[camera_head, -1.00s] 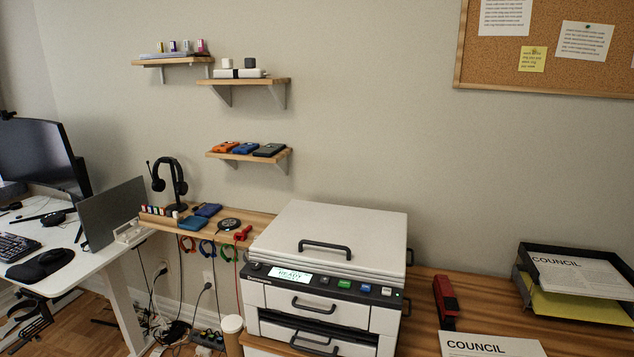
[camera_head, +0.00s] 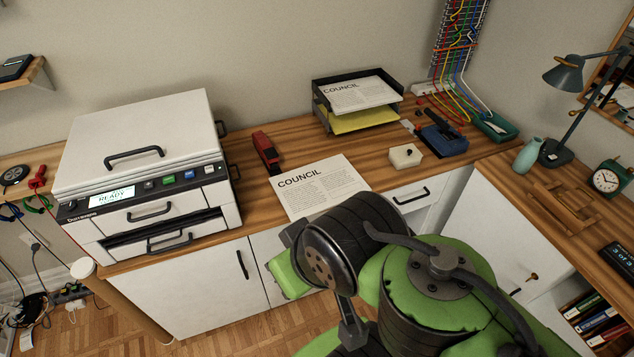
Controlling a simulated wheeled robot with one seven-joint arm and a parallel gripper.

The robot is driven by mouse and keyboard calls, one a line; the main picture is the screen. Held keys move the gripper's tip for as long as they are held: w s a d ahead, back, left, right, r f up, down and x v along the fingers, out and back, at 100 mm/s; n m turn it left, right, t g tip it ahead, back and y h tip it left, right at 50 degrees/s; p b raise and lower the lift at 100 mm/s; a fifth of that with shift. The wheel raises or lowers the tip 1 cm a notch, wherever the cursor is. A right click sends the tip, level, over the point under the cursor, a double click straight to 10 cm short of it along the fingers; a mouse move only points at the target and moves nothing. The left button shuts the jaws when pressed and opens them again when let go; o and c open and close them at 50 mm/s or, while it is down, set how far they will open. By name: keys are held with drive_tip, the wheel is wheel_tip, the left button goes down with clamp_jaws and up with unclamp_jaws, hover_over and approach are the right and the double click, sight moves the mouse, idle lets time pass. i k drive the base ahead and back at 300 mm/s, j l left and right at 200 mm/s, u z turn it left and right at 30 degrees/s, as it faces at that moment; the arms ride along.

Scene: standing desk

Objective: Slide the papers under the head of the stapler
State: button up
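The papers (camera_head: 325,188), white sheets headed "COUNCIL", lie on the wooden desk near its front edge. Part of their lower right is hidden behind my arm. The red and black stapler (camera_head: 266,152) lies on the desk behind and left of the papers, apart from them. My arm, green and black, fills the lower middle of the view. My gripper's fingers are not visible.
A white printer (camera_head: 145,160) stands left of the stapler. A black tray (camera_head: 318,104) with white and yellow sheets stands behind the papers. A small cream box (camera_head: 406,156), a blue device (camera_head: 441,141) and cables are to the right. Bare desk lies between stapler and tray.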

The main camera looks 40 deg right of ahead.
sight(306, 192)
drive_tip(key=i+l+u, duration=0.3)
drive_tip(key=u, duration=0.2)
drive_tip(key=i+l+u, duration=0.3)
drive_tip(key=l+u, duration=0.15)
